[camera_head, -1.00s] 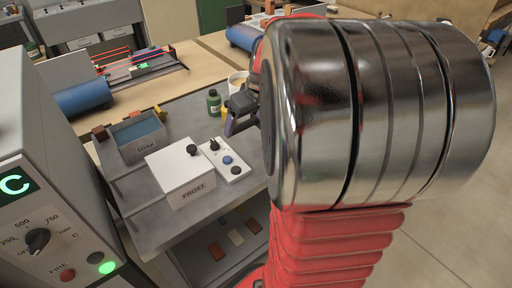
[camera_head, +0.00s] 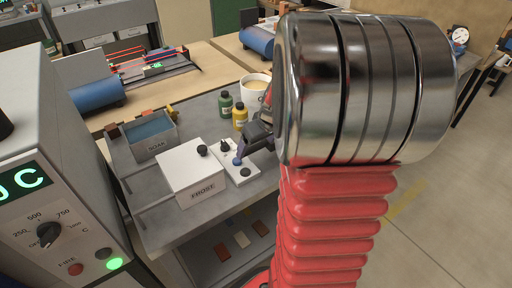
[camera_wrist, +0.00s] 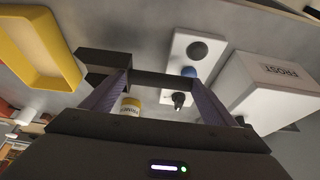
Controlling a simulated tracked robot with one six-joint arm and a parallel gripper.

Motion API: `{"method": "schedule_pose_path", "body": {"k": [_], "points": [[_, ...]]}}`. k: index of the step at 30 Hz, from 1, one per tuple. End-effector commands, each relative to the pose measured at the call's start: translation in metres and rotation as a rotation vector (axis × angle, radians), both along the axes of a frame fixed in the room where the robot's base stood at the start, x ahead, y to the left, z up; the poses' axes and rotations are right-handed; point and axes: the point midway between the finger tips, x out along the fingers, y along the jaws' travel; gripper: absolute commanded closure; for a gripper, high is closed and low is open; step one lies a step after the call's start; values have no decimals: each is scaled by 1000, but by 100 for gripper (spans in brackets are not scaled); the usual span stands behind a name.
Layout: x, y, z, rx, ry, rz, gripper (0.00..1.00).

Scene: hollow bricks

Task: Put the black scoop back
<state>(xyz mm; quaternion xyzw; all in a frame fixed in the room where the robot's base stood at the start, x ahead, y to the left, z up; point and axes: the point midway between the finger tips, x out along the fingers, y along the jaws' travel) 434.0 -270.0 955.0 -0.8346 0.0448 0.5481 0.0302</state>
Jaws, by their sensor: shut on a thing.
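My gripper (camera_wrist: 160,95) has purple-sided fingers and is shut on a dark, straight-edged piece (camera_wrist: 165,79), which I take to be the black scoop (camera_wrist: 104,60). The scoop cannot be told apart from the dark gripper there. The panel also shows beyond the fingers in the wrist view (camera_wrist: 213,50).
A white FROST box (camera_head: 193,180) stands left of the panel, with a grey SOAK bin (camera_head: 157,147) behind it. Green (camera_head: 226,103) and yellow (camera_head: 240,122) bottles and a white tub (camera_head: 250,101) stand behind. A yellow tray (camera_wrist: 14,58) is left in the wrist view. A kiln (camera_head: 60,205) stands left.

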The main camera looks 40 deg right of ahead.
Motion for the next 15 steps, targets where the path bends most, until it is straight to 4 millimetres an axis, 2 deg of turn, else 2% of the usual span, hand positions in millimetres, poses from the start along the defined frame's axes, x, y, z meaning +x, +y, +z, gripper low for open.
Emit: {"method": "schedule_pose_path", "body": {"k": [3,15], "points": [[0,0,-8,0,1,0,52],[0,0,-11,-1,0,1,52]]}}
